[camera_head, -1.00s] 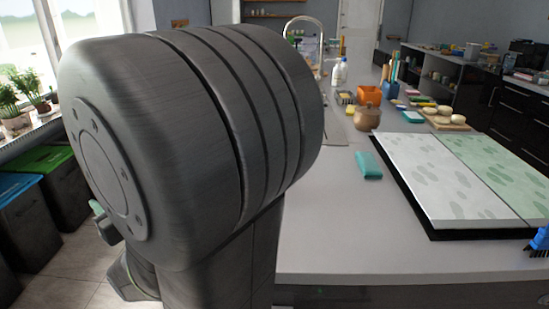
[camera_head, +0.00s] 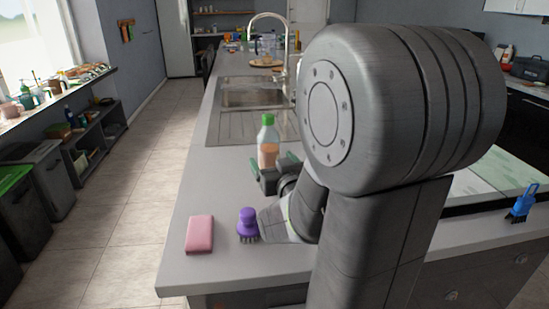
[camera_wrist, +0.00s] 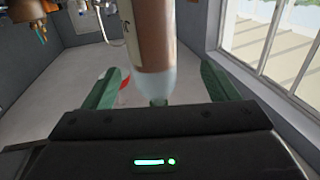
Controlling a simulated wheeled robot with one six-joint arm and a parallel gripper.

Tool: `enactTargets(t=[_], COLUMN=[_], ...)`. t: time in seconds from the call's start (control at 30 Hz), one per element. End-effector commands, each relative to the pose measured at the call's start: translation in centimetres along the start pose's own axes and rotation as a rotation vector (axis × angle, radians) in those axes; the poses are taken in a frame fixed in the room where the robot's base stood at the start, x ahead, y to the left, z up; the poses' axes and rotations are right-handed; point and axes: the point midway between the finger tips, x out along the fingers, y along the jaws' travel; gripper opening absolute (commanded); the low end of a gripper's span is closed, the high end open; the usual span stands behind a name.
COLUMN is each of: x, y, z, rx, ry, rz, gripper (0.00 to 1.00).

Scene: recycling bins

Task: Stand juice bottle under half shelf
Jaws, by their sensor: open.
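The juice bottle (camera_head: 268,148) stands upright on the grey counter in the head view, with a green cap and an orange-brown lower part. My gripper (camera_head: 273,168) is low beside the bottle, its green fingers spread. In the wrist view the bottle (camera_wrist: 153,38) appears inverted between the two open fingers (camera_wrist: 160,82), with gaps on both sides. Whether a finger touches it, I cannot tell. A low dark open shelf unit (camera_head: 97,143) stands under the window at left; I cannot tell whether it is the half shelf.
A pink sponge (camera_head: 200,234) and a purple brush (camera_head: 247,224) lie near the counter's front left corner. The sink (camera_head: 250,92) and tall tap (camera_head: 284,45) are behind the bottle. Bins (camera_head: 45,185) stand at far left. The tiled aisle (camera_head: 145,170) between is clear.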

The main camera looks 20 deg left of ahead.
Motion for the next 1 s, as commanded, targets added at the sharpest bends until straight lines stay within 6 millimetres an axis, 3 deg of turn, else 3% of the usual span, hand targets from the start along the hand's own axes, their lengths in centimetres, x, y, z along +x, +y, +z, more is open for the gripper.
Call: enactTargets(t=[0.1,0.43,0.73,1.0], x=[1.8,4.0,7.6,8.3], y=[0.0,0.1,0.2,0.2], z=[0.0,0.1,0.3,0.3], rx=[0.0,0.0,0.0,0.0], ry=[-0.001,-0.001,0.0,0.001], rz=[0.0,0.0,0.0,0.0], gripper=[0.81,0.81,0.81,0.81])
